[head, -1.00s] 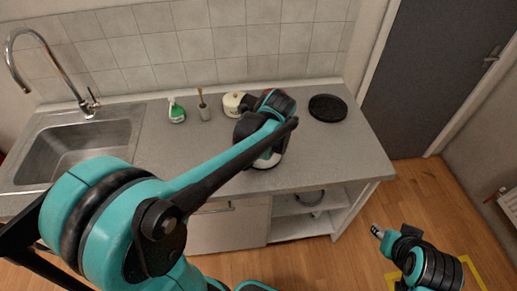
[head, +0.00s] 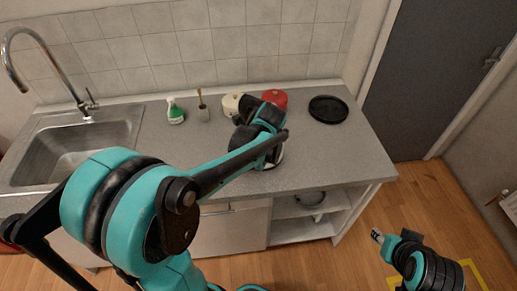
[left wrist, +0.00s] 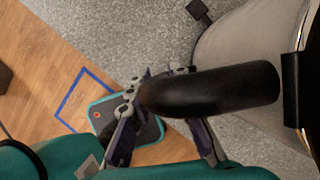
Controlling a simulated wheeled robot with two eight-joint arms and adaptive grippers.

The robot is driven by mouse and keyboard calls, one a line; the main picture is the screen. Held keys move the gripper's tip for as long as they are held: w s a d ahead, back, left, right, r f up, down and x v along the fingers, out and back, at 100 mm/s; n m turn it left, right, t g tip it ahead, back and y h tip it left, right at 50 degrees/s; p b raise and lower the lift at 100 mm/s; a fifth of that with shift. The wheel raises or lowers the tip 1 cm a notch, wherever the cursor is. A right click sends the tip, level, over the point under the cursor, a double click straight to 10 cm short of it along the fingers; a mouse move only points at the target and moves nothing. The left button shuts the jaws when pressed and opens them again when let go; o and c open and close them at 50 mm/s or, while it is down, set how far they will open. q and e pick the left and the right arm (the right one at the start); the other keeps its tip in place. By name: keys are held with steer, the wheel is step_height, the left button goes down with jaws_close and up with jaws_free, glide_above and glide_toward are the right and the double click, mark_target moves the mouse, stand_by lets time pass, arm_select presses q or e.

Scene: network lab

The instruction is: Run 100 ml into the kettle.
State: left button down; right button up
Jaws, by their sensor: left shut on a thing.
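The kettle shows in the left wrist view as a pale grey rounded body (left wrist: 235,48) with a black handle (left wrist: 215,90). My left gripper (left wrist: 165,80) is shut on that handle, with its fingers on both sides. In the head view the kettle is mostly hidden behind my left arm; a pale edge (head: 276,158) shows. I cannot tell whether it touches the counter. The tap (head: 50,40) curves over the empty-looking steel sink (head: 75,150) at the left. My right gripper (head: 377,236) hangs low at the right, away from the counter, too small to read.
At the back of the grey counter (head: 345,155) stand a green and white spray bottle (head: 175,112), a brush in a holder (head: 203,108), a cream canister (head: 231,104) and a red canister (head: 276,97). A black round disc (head: 328,109) lies at right. Counter between sink and kettle is clear.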

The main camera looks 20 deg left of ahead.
arm_select(q)
steer(key=shift+r, duration=0.25)
steer(key=shift+r+p, duration=0.6)
steer(key=shift+r, duration=0.5)
steer(key=shift+d+r+p, duration=0.1)
steer(key=shift+r+p, duration=0.2)
steer(key=shift+r, duration=0.6)
steer(key=d+r+p, duration=0.2)
steer(key=d+r, duration=0.4)
steer(key=d, duration=0.5)
steer(key=shift+d+r, duration=0.15)
steer(key=shift+r, duration=0.1)
steer(key=shift+p, duration=0.3)
